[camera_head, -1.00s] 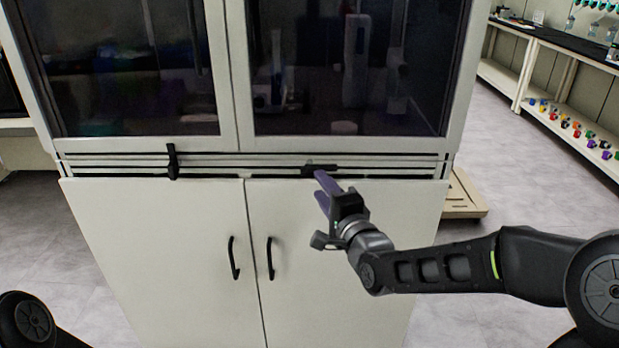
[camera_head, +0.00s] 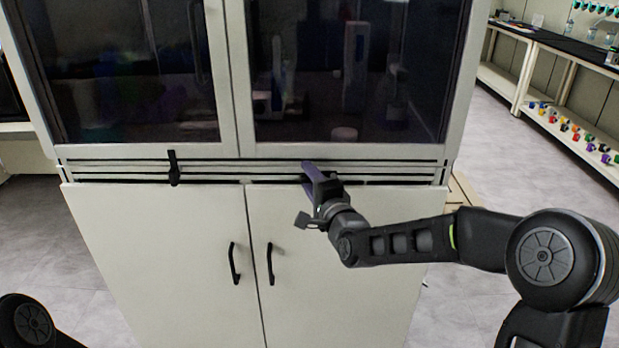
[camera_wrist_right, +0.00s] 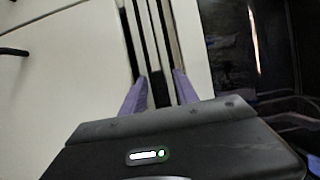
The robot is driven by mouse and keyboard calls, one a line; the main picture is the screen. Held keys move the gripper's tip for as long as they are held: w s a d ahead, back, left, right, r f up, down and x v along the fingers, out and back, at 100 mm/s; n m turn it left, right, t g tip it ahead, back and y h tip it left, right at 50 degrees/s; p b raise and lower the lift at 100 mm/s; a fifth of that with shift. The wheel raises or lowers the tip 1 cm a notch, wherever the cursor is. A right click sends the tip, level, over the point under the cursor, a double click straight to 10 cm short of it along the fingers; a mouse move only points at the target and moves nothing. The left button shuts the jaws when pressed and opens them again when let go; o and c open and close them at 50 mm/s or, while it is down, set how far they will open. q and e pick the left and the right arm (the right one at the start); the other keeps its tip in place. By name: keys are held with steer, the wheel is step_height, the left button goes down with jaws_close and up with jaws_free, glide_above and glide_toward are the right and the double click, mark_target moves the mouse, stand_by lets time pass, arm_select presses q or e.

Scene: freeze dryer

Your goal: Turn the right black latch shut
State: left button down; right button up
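My right gripper (camera_head: 309,176) has purple fingers and is at the slotted strip (camera_head: 400,172) between the cabinet's upper glass doors and lower white doors. Its fingers cover the place of the right black latch, which I cannot make out in the head view. In the right wrist view the two fingers (camera_wrist_right: 162,88) stand apart, pointing at the black-and-white strip. The left black latch (camera_head: 173,167) stands upright across the strip. My left gripper is out of view.
The lower doors have two black handles (camera_head: 235,262) (camera_head: 270,262) below the gripper. Dark glass doors (camera_head: 345,75) rise above the strip. A bench (camera_head: 560,45) with coloured items on its lower shelf stands at the far right. Open floor lies between.

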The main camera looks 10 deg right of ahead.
steer(key=shift+c, duration=0.5)
jaws_close()
